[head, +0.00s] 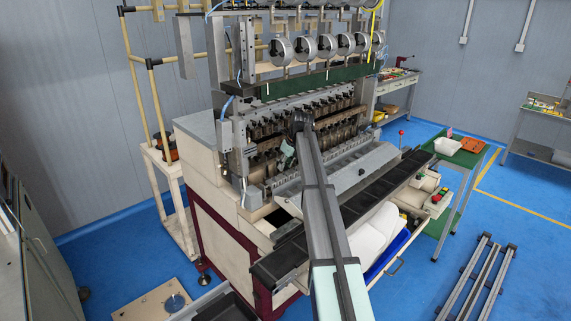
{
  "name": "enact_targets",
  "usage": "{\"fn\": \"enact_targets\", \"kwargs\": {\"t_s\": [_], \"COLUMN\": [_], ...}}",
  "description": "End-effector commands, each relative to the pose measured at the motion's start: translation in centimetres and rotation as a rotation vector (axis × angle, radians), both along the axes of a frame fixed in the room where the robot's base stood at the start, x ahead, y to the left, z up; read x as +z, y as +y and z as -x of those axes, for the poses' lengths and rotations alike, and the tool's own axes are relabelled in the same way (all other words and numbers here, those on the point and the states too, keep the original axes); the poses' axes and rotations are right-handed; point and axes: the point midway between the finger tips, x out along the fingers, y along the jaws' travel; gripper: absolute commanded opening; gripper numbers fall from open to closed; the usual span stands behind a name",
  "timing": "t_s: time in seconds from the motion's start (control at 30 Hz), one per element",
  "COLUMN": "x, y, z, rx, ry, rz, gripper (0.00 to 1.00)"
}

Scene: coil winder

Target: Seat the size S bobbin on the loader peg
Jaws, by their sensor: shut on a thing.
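My arm reaches up from the bottom of the head view into the front of the coil winder (325,125). My gripper (284,165) is small and partly hidden at the arm's far end, left of the arm, by the machine's row of spindles. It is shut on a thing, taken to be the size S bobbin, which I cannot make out. I cannot pick out the loader peg among the small dark parts there. Whether the bobbin touches a peg cannot be told.
A long black tray (375,192) runs along the machine's front, under my arm. A sloped grey cover (365,168) lies right of the arm.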

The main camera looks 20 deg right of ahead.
Motion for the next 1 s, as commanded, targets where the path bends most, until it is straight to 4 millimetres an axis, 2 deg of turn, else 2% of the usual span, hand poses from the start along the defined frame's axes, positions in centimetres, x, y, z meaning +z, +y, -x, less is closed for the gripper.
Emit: {"fn": "enact_targets", "kwargs": {"t_s": [0.47, 1.0], "x": [-0.2, -1.7], "y": [0.0, 0.0], "z": [0.0, 0.0], "rx": [0.0, 0.0], "ry": [0.0, 0.0], "rz": [0.0, 0.0], "gripper": [0.17, 0.17]}}
